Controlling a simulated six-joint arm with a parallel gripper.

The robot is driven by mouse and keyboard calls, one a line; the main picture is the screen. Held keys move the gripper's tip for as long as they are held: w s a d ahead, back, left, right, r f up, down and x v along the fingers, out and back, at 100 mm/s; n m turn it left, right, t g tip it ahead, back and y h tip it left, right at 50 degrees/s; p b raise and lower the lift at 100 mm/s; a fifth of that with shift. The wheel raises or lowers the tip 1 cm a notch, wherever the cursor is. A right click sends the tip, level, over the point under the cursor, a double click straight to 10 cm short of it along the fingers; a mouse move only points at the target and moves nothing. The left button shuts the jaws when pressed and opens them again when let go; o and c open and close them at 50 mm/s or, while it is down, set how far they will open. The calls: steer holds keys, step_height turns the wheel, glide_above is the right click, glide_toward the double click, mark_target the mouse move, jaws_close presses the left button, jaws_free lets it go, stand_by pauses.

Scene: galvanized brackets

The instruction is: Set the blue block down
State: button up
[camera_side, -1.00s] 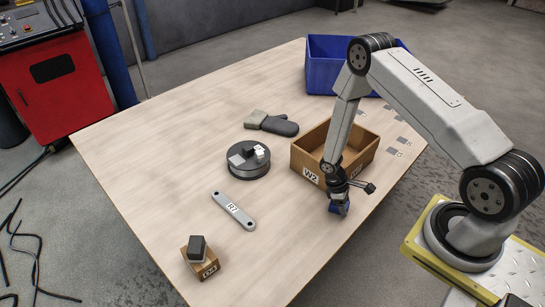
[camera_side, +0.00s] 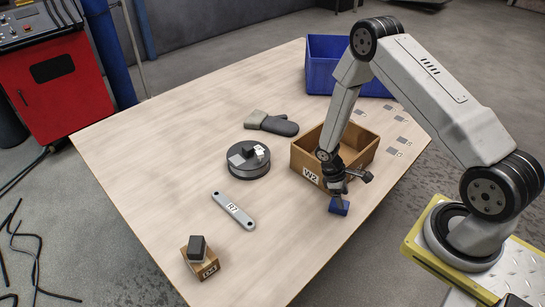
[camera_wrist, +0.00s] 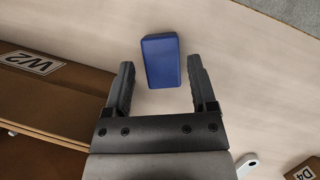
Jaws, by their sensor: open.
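The blue block (camera_side: 339,206) rests on the wooden table in front of the W2 box, near the table's right edge. It also shows in the wrist view (camera_wrist: 161,61), lying flat beyond the fingertips. My gripper (camera_side: 337,192) is just above the block, and in the wrist view its two dark fingers (camera_wrist: 158,85) are spread wide with a gap on either side of the block. Nothing is held.
The wooden W2 box (camera_side: 310,160) stands close behind the gripper. A grey R7 bracket (camera_side: 233,210), a dark round disc (camera_side: 249,168), a glove (camera_side: 272,123) and a small wooden box (camera_side: 205,269) lie to the left. A blue crate (camera_side: 325,85) is at the back.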

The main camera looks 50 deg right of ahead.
steer(key=v, duration=0.8)
stand_by(0.4)
steer(key=s+a+r+m+t+y, duration=0.1)
steer(key=s+a+r+m+t, duration=0.1)
steer(key=a+r, duration=0.4)
steer(key=s+a+r+m+t, duration=0.2)
steer(key=a+r, duration=0.4)
steer(key=r, duration=0.6)
steer(key=shift+s+r+t+y, duration=0.4)
steer(key=shift+s+t, duration=0.25)
steer(key=shift+t, duration=0.75)
steer(key=shift+a, duration=0.15)
